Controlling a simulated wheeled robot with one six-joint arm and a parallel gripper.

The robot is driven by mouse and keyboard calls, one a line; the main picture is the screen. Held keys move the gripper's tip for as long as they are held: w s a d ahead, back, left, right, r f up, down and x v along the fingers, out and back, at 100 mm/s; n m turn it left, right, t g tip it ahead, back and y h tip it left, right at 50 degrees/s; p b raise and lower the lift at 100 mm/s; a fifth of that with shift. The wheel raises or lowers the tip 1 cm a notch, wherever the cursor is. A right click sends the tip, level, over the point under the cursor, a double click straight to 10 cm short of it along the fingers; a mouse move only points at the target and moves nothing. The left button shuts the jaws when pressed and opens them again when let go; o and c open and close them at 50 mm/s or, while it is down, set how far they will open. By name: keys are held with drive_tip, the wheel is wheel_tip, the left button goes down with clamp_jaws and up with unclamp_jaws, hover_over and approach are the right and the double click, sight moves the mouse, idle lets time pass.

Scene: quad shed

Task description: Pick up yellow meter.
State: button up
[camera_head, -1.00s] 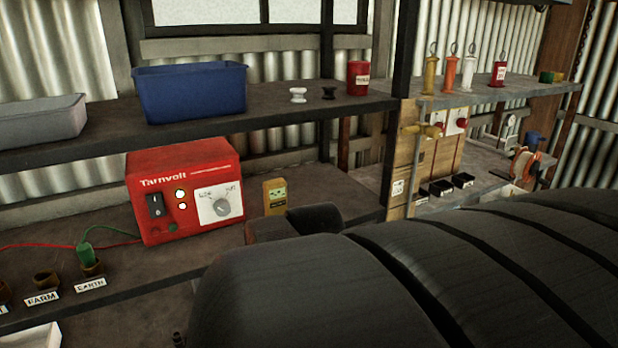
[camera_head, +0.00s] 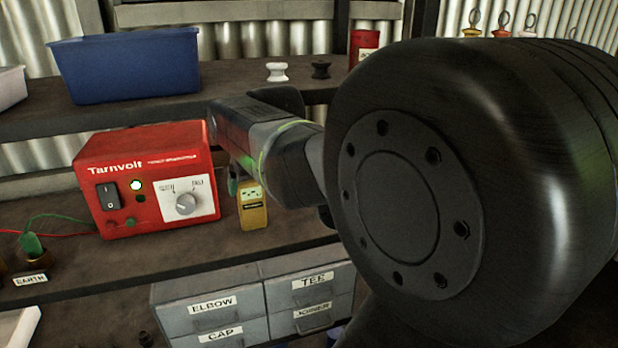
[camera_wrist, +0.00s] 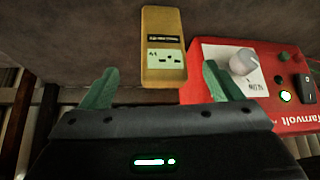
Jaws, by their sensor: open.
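The yellow meter (camera_head: 253,212) stands upright on the lower shelf, just right of the red Tarnvolt box (camera_head: 140,185). In the wrist view the meter (camera_wrist: 163,35) shows its pale display and lies ahead of the gap between my green fingers. My gripper (camera_wrist: 161,70) is open and empty, with a finger to either side of the meter's line. Whether a finger touches the meter cannot be told.
The upper shelf holds a blue bin (camera_head: 130,70), a white insulator (camera_head: 277,72), a black insulator (camera_head: 320,69) and a red cup (camera_head: 362,48). Labelled grey drawers (camera_head: 210,312) sit below the lower shelf. My arm hides the right side.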

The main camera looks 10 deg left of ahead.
sight(253, 191)
drive_tip(key=x, duration=0.7)
drive_tip(key=shift+a+b, duration=0.2)
drive_tip(key=shift+b, duration=0.1)
drive_tip(key=shift+c, duration=0.5)
drive_tip(key=c, duration=1.1)
